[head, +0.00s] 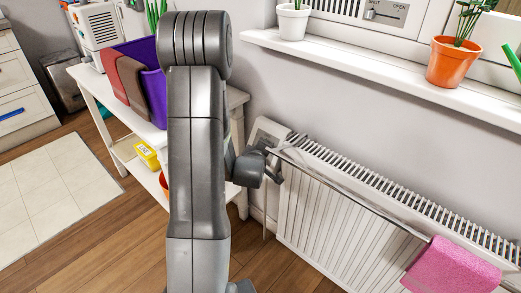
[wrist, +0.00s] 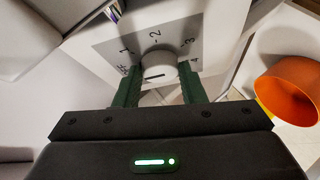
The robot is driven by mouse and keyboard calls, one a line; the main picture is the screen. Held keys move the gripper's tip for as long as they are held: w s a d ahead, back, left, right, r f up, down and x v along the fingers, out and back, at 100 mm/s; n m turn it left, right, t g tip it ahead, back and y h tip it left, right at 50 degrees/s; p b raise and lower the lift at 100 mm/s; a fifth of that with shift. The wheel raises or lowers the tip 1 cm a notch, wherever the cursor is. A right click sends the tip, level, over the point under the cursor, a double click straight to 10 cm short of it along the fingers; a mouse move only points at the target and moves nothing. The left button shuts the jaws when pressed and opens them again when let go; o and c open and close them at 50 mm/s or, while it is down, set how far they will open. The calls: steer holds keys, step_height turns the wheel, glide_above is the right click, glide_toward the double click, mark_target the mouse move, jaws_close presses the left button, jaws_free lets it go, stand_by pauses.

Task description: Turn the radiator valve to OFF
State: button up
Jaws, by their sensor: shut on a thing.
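In the wrist view the radiator valve knob (wrist: 155,72) is a round white dial with a dark pointer line. A grey scale plate (wrist: 115,48) behind it carries the marks 1, 2, 3, 4 and a symbol at the left by the 1. My gripper (wrist: 160,92) has its two green fingers on either side of the knob and is shut on it. In the head view the radiator (head: 335,200) is white and ribbed. My gripper is at its left end, mostly hidden by my arm, and the knob cannot be made out there.
A pink cloth (head: 452,268) hangs over the radiator's right part. A windowsill (head: 380,75) with a white pot (head: 292,24) and an orange pot (head: 452,62) runs above. A white table (head: 90,78) with a purple bin (head: 152,90) stands left. An orange container (wrist: 290,90) shows in the wrist view.

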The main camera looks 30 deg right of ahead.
steer(key=o, duration=1)
steer(key=p+v, duration=0.1)
steer(key=v, duration=1.3)
steer(key=shift+w, duration=0.15)
steer(key=shift+w, duration=0.1)
steer(key=b+x, duration=0.1)
steer(key=x, duration=1.2)
steer(key=shift+w+d+f, duration=0.2)
steer(key=shift+d+f, duration=0.05)
